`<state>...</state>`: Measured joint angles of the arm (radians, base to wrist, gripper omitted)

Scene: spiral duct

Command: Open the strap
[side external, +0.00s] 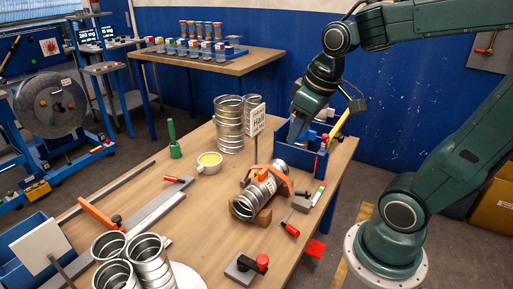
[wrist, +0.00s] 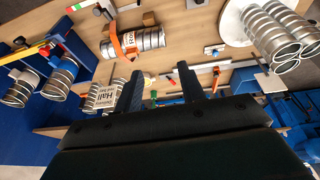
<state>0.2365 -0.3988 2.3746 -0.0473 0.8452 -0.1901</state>
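A spiral metal duct (side external: 244,206) lies on a wooden cradle (side external: 263,218) on the table. In the wrist view the duct (wrist: 151,38) and the orange strap (wrist: 117,45) show at upper left; I cannot tell how the strap is fastened. My gripper (side external: 297,134) is above the table's far right part, by the blue bin, apart from the strap. In the wrist view my gripper (wrist: 162,78) has its fingers spread with nothing between them.
A sign on a post (side external: 255,120) stands behind the duct. A blue bin (side external: 311,158) holds items at the right edge. Red-handled tools (side external: 290,229), a grey block with a red knob (side external: 246,267), a yellow-filled cup (side external: 209,163) and upright ducts (side external: 150,262) stand around.

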